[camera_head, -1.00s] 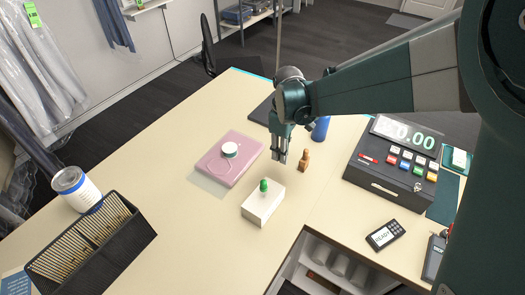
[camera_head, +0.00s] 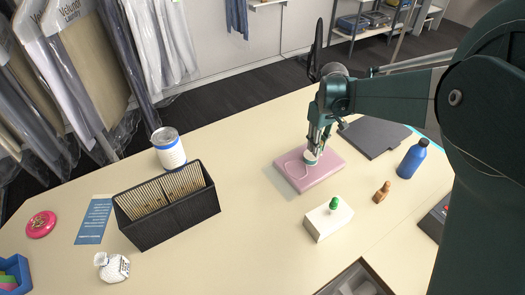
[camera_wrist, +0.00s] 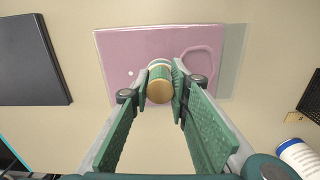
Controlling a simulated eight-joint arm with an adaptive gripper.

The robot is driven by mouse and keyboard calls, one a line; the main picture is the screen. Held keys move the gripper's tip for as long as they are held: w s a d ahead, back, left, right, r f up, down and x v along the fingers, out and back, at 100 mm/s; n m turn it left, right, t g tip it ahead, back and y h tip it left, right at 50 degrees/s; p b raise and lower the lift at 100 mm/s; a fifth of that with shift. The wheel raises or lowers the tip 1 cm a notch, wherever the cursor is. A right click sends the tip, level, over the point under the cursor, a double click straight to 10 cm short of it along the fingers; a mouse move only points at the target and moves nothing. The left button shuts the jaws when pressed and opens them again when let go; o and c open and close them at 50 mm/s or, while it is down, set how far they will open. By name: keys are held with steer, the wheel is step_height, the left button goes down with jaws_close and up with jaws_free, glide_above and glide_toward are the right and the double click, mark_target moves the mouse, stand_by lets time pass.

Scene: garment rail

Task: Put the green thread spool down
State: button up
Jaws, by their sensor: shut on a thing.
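The green thread spool, a short cylinder with a pale end and a green band, shows under my gripper (camera_head: 314,148) in the head view, with the spool itself (camera_head: 310,162). In the wrist view its tan end (camera_wrist: 160,92) sits between the fingertips. My gripper is shut on it. It is over the pink flat pad (camera_head: 324,176), which also fills the upper middle of the wrist view (camera_wrist: 120,62). Whether the spool touches the pad or hangs just above it I cannot tell. The fingers hide part of its sides.
A white block (camera_head: 322,222) with a green knob (camera_head: 334,203) stands in front of the pad. A wooden stamp (camera_head: 382,192) and blue bottle (camera_head: 411,159) are to the right. A dark flat panel (camera_head: 374,137) lies behind. A black rack (camera_head: 170,226) stands left; table between is clear.

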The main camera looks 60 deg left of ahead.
steer(key=m+p, duration=0.1)
glide_above(262, 151)
steer(key=shift+a+f, duration=0.1)
steer(key=shift+f, duration=0.15)
steer(key=shift+w+f+p, duration=0.1)
steer(key=shift+f+p, duration=0.2)
steer(key=shift+f, duration=2.8)
steer(key=shift+f, duration=1.9)
steer(key=shift+f, duration=0.15)
steer(key=o, duration=0.8)
steer(key=shift+c, duration=0.2)
